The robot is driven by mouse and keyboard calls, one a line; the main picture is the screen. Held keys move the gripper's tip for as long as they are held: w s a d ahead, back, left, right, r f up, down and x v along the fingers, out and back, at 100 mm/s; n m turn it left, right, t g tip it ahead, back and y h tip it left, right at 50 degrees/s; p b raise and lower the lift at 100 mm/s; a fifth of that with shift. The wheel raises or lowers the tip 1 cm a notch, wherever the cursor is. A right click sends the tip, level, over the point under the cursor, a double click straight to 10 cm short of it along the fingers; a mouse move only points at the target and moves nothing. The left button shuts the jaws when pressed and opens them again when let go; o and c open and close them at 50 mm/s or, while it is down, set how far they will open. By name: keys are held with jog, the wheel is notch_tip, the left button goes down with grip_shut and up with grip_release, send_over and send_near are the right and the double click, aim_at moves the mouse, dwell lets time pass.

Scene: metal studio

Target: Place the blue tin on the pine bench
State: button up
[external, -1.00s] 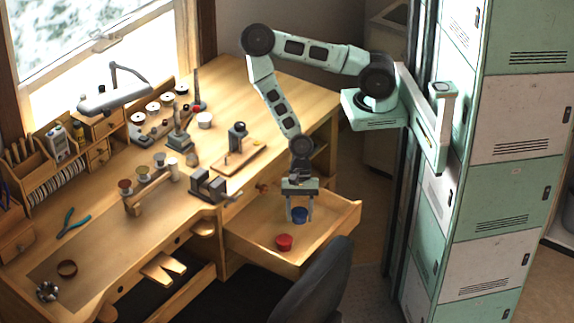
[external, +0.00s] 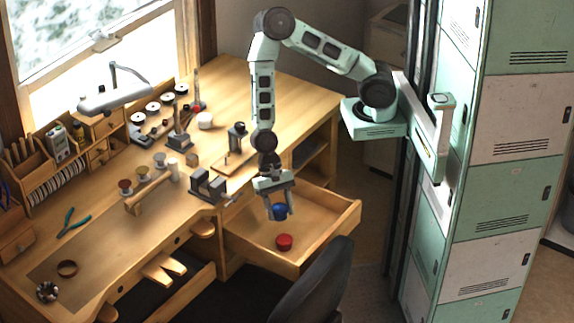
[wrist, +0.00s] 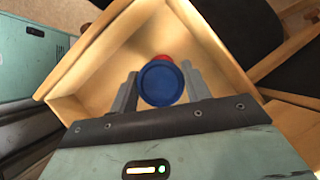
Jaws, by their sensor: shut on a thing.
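The blue tin (external: 279,211) is between the fingers of my gripper (external: 279,208), which is shut on it. The tin is held above the open drawer (external: 318,238). In the wrist view the round blue lid of the tin (wrist: 161,84) faces the camera between the two grey fingers (wrist: 160,92). A red tin (external: 284,242) lies in the drawer below; the blue tin partly hides the red tin (wrist: 163,58) in the wrist view. The pine bench (external: 240,90) is to the left of and behind my gripper, with its top above the drawer.
A dark metal vise (external: 208,186) stands at the bench edge near my gripper. A small stand on a board (external: 238,160) is behind it. Spools, tools and a lamp (external: 115,95) crowd the left and back. Bare bench top shows at the back right and front left.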

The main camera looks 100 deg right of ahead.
jog(key=w+d+r+n+g+h, duration=0.2)
jog(key=w+d+r+n, duration=0.3)
jog(key=r, duration=0.5)
jog(key=w+d+r+n+g+h, duration=0.2)
jog(key=w+d+r+n, duration=0.1)
jog(key=d+r+n, duration=0.5)
jog(key=d+r+n+h+p, duration=0.15)
jog(key=d+r+p, duration=0.25)
jog(key=d+r, duration=0.55)
jog(key=m+t+y+p, duration=0.55)
jog(key=m+t, duration=0.35)
jog(key=m, duration=1.5)
send_over(243, 114)
jog(key=s+d, duration=0.1)
notch_tip(243, 114, down, 9)
jog(key=shift+h, duration=0.3)
jog(key=shift+d+f+p, duration=0.2)
jog(key=shift+f+p, duration=1.05)
jog(key=shift+f, duration=3.3)
jog(key=o, duration=1)
jog(key=shift+c, duration=0.2)
